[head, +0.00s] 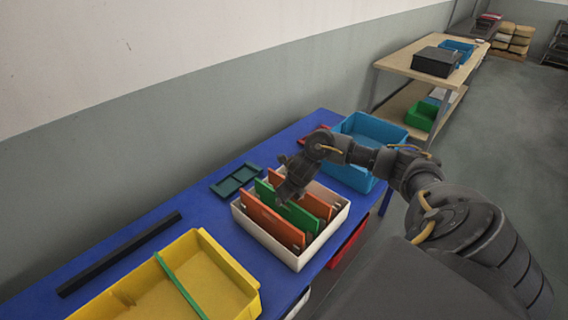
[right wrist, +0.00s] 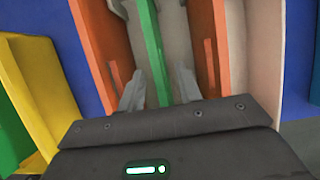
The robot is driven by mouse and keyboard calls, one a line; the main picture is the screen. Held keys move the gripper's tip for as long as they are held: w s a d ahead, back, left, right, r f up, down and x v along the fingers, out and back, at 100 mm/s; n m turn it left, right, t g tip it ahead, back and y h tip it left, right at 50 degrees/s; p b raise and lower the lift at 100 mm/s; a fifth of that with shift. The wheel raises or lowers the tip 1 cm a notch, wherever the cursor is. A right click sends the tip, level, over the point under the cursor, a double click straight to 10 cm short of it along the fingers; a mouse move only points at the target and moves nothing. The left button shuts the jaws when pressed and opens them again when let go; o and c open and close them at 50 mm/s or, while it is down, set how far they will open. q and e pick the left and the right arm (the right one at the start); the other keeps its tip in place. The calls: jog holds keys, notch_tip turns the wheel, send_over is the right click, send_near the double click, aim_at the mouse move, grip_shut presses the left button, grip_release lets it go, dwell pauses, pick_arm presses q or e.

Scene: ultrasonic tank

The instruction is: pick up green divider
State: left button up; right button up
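A green divider (head: 273,203) stands upright in the white box (head: 294,262), between orange dividers (head: 270,219). My right gripper (head: 284,183) is over the box, pointing down at the dividers, and partly hides them. In the right wrist view the gripper (right wrist: 160,88) is open. Its two fingers are on either side of the green divider (right wrist: 151,45), with visible gaps between fingers and divider. Orange dividers (right wrist: 97,48) stand on both sides. My left gripper is not in view.
A yellow bin (head: 238,277) with a green strip across it (head: 180,284) stands at the front left. A blue bin (head: 357,177) stands behind the white box. A dark green tray (head: 235,180) and a black bar (head: 118,253) lie on the blue table (head: 205,215).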

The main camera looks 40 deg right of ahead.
jog(key=shift+w+f, duration=0.2)
jog(key=shift+f, duration=0.2)
jog(key=shift+c, duration=0.2)
grip_shut()
jog(key=shift+r, duration=0.2)
